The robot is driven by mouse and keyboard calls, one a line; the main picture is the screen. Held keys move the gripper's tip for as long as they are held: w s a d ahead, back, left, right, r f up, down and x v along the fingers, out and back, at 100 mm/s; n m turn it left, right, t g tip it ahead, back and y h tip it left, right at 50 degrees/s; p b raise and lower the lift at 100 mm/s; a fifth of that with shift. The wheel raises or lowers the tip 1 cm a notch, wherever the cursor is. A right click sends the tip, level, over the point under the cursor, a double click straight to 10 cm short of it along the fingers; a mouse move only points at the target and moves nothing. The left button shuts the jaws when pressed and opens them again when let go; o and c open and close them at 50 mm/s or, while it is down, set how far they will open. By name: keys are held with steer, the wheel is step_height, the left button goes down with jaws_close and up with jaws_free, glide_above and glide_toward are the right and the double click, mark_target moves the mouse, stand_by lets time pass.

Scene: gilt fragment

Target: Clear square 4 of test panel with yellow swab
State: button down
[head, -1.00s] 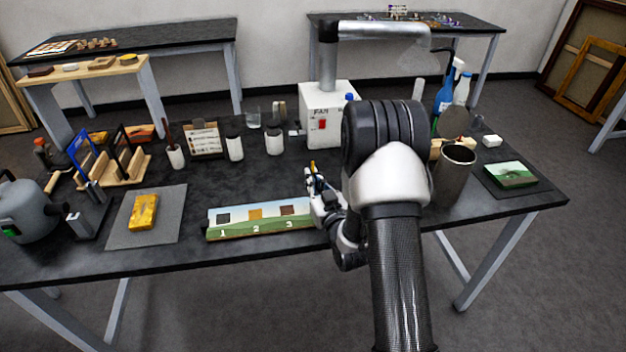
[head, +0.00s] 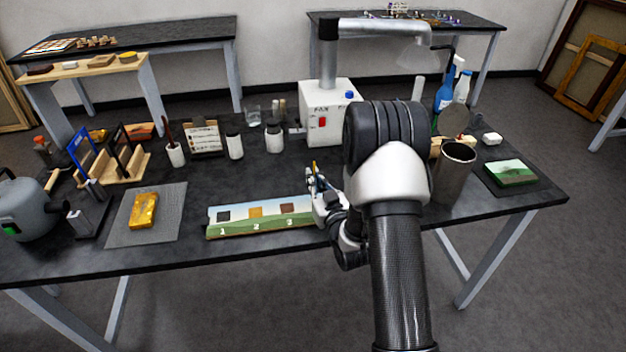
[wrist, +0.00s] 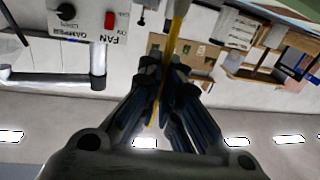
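The test panel (head: 262,229) is a long painted strip lying on the dark table. Squares 1 (head: 223,215), 2 (head: 255,212) and 3 (head: 287,208) show in the head view: dark, ochre and brown. Square 4 is hidden behind my gripper and arm. My gripper (head: 319,190) is at the panel's right end, and its height above the panel is hard to tell. In the wrist view my gripper (wrist: 170,72) is shut on the thin yellow swab (wrist: 174,38). The swab's working tip is cut off at the top edge of the wrist view.
The white fan box (head: 334,115) stands behind my gripper. A steel cup (head: 455,175) stands to the right of my arm, and a green painting (head: 511,173) lies beyond it. A yellow block (head: 143,211) lies on a grey mat (head: 170,228) left of the panel.

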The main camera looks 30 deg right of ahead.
steer(key=shift+s+d, duration=0.2)
steer(key=shift+d, duration=0.35)
steer(key=shift+s+d, duration=0.15)
steer(key=shift+d, duration=0.4)
steer(key=shift+w+a, duration=0.2)
steer(key=shift+a, duration=0.45)
steer(key=shift+w+a, duration=0.2)
steer(key=shift+a, duration=0.4)
steer(key=shift+d, duration=0.1)
steer(key=shift+s+d, duration=0.2)
steer(key=shift+d, duration=0.4)
steer(key=shift+s+d, duration=0.15)
steer(key=shift+d, duration=0.4)
steer(key=shift+w+a, duration=0.2)
steer(key=shift+a, duration=0.45)
steer(key=shift+w+a, duration=0.15)
steer(key=shift+a, duration=0.45)
steer(key=shift+d, duration=0.1)
